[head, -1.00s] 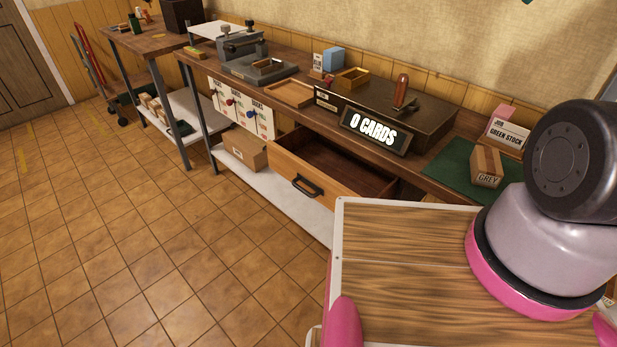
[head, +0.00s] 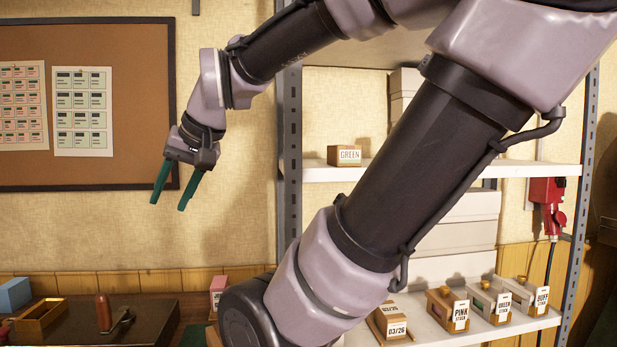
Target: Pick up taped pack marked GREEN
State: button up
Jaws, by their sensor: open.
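The pack marked GREEN (head: 345,156) is a small brown box with a white label. It sits on the upper white shelf (head: 318,174), close to the shelf's left post. My gripper (head: 169,196) hangs in the air to the left of the shelf unit, in front of the cork board and wall. Its two green fingers point down, apart and empty. My arm crosses the middle of the head view and hides part of the shelves, but the GREEN pack is clear of it.
The grey metal post (head: 291,150) stands between my gripper and the pack. Labelled stock boxes, including PINK STOCK (head: 448,307) and BUFF STOCK (head: 530,296), stand on the lower shelf. A red wall device (head: 547,200) is at right. The bench (head: 75,310) lies at lower left.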

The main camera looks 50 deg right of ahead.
aim_at(338, 156)
jog(key=z, duration=1.65)
jog(key=k+j+z, duration=0.1)
jog(key=k, duration=0.4)
jog(key=k+j+z, duration=0.1)
jog(key=k+j, duration=0.15)
jog(key=k, duration=0.2)
